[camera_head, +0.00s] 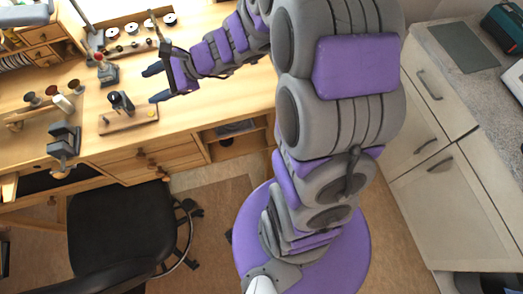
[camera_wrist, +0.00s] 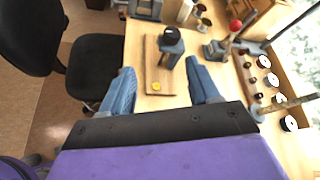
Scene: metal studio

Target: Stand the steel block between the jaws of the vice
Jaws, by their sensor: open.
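The vice (camera_head: 64,143) is grey and stands at the bench's front edge, left of the wooden board (camera_head: 138,123). Part of it shows at the top of the wrist view (camera_wrist: 146,9). A dark upright object (camera_head: 120,103) stands on the board; it also shows in the wrist view (camera_wrist: 171,45). It may be the steel block, but I cannot tell.
A red-topped tool (camera_head: 107,72) stands behind the board. A rack with several round pieces (camera_head: 135,32) lies at the back. Several small spools or knobs stand left (camera_head: 55,97). A black chair (camera_head: 118,225) is before the bench. Bare bench top lies right of the board.

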